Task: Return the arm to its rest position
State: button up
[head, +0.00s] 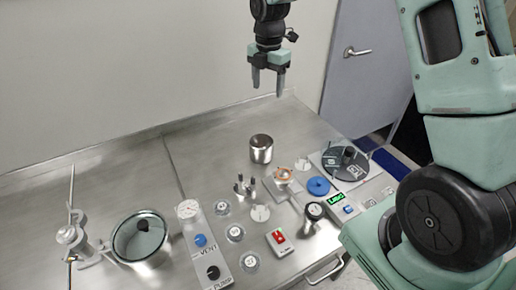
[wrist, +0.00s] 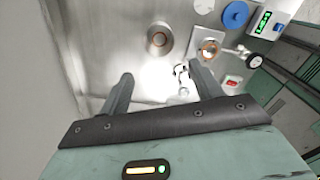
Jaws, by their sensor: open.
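My gripper (head: 267,80) hangs from above, pointing down, in the upper middle of the head view. Its two fingers are apart with nothing between them. It is well above the steel bench (head: 120,170), toward the back wall. In the wrist view my gripper (wrist: 162,88) also shows open and empty, with the bench and its items beyond. My green arm link stands at the right of the head view.
The bench holds a steel cylinder (head: 261,149), a glass-topped chamber (head: 141,238), a vent/pump panel (head: 205,246), a blue disc (head: 318,186), a dark round plate (head: 347,165) and a green-lit display box (head: 339,204). A grey door (head: 368,80) is behind. Air around my gripper is clear.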

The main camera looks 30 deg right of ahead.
jog(key=s+a+r+m+b, duration=0.2)
jog(key=s+a+m, duration=0.4)
jog(key=s+a, duration=0.95)
jog(key=s+a+f+m+b, duration=0.1)
jog(key=s+a+m, duration=0.2)
jog(key=s, duration=0.6)
jog(key=s+a+f+m, duration=0.1)
jog(key=s+m, duration=0.4)
jog(key=s, duration=0.5)
jog(key=shift+a+f+m+y+b, duration=0.3)
jog(key=shift+a+b, duration=0.1)
jog(key=shift+a, duration=0.5)
jog(key=shift+s, duration=0.1)
